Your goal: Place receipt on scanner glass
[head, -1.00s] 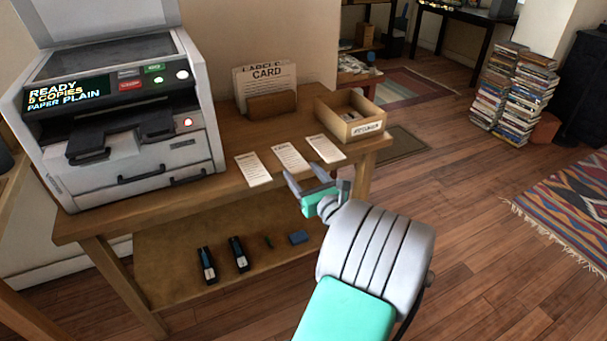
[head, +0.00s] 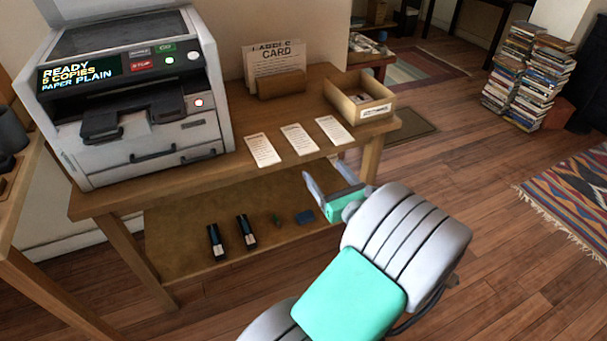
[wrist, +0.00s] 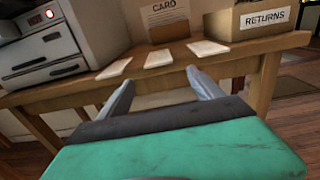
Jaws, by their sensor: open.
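Three white printed slips lie in a row on the wooden table: a left slip (head: 262,150), a middle slip (head: 299,139) and a right slip (head: 334,130). Their print is too small to read, so I cannot tell which is the receipt. The scanner (head: 150,110) stands at the table's left end with its lid raised; its glass (head: 140,28) shows at the top edge. My gripper (head: 326,172) is open and empty, in front of the table's front edge near the slips. In the wrist view my gripper (wrist: 161,82) points toward the slips, apart from them.
A card holder (head: 281,84) and an open wooden box (head: 362,100), labelled RETURNS in the wrist view, stand behind the slips. The lower shelf (head: 190,245) holds two dark staplers or similar and small items. Book stacks (head: 530,75) stand on the floor at right.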

